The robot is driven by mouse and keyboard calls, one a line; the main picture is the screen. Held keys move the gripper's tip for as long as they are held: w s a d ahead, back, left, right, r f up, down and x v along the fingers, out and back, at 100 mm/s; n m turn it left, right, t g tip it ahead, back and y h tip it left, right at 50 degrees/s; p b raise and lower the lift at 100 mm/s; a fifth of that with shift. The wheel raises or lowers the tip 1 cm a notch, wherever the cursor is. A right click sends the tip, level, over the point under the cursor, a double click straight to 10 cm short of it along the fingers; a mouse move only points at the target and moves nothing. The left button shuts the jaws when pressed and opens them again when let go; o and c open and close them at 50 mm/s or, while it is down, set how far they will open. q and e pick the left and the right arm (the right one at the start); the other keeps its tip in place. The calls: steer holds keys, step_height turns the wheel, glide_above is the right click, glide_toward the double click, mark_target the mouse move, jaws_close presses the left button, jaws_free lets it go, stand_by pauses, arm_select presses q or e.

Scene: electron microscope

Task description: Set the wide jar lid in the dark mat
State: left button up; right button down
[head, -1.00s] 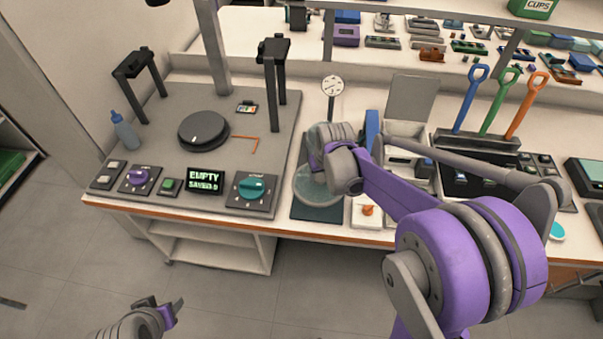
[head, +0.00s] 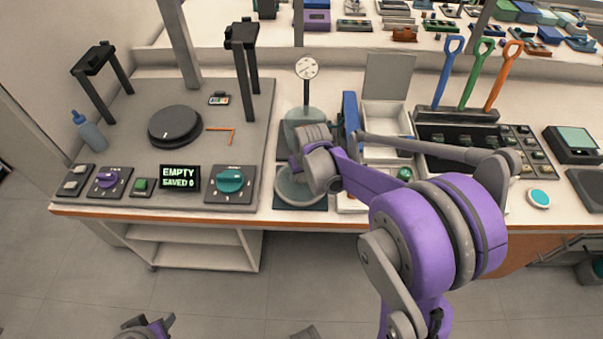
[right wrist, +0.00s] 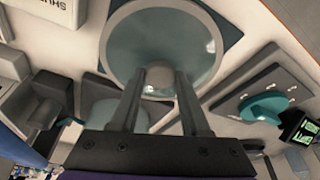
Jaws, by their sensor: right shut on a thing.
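The wide jar lid (right wrist: 165,40) is a clear, pale round disc with a grey rim and a small knob. My right gripper (right wrist: 158,78) is shut on its knob. The dark mat (right wrist: 231,28) shows behind the lid's edge in the right wrist view. In the head view the lid (head: 292,188) lies over the dark mat (head: 318,206) at the bench's front edge, mostly covering it; I cannot tell whether they touch. My right wrist hides part of the lid there. My left gripper (head: 152,328) is low at the bottom edge, partly cut off, away from the bench.
A glass round vessel (head: 297,116) stands behind my right wrist, near a dial gauge (head: 306,68). To the left is a grey instrument plate with a teal knob (head: 230,179) and a display (head: 180,178). An open white box (head: 386,116) stands to the right.

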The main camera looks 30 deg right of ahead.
steer(key=shift+f, duration=0.35)
stand_by(0.7)
steer(key=shift+c, duration=1.5)
jaws_free()
steer(key=v, duration=1)
steer(key=shift+r+p, duration=0.3)
steer(key=shift+r, duration=0.15)
steer(key=shift+s, duration=0.15)
steer(key=s+a+n+t+p, duration=0.1)
steer(key=s+a, duration=0.4)
steer(key=s, duration=0.3)
steer(key=s+a+t+p, duration=0.1)
steer(key=s+a, duration=0.3)
steer(key=s, duration=0.5)
steer(key=shift+s+a+n+y+p, duration=0.3)
steer(key=shift+a+n+p, duration=0.05)
steer(key=shift+a+n, duration=0.05)
